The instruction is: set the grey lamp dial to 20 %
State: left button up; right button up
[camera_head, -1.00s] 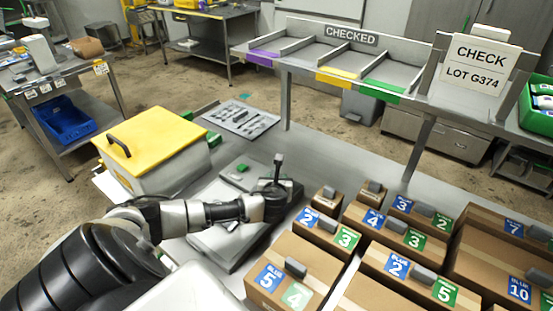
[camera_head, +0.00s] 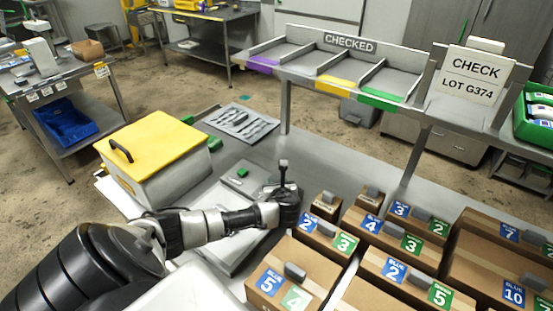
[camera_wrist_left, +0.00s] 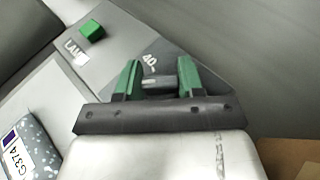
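In the left wrist view a small grey dial (camera_wrist_left: 157,83) sits on a grey panel (camera_wrist_left: 112,50). A white mark that seems to read 40 is just beyond it. A partly legible label starting "LA" (camera_wrist_left: 75,52) lies to its left. My left gripper (camera_wrist_left: 159,76) has green fingertips on either side of the dial, apart, with small gaps that are hard to judge. In the head view my left gripper (camera_head: 284,185) is over the right end of the grey unit (camera_head: 220,205) and hides the dial. My right gripper is not in view.
A green block (camera_wrist_left: 91,31) is on the panel in the wrist view. A speckled packet marked G374 (camera_wrist_left: 32,150) lies lower left. In the head view a yellow-lidded box (camera_head: 150,145) stands left, and several cartons (camera_head: 310,285) stand close on the right.

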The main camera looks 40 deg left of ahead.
pick_arm(q)
jog(key=o, duration=0.4)
jog(key=shift+o, duration=0.2)
jog(key=v, duration=0.7)
jog(key=shift+s+d+r+b, duration=0.1)
jog(key=shift+d+r+b, duration=0.05)
jog(key=shift+b, duration=0.15)
jog(key=shift+r, duration=0.1)
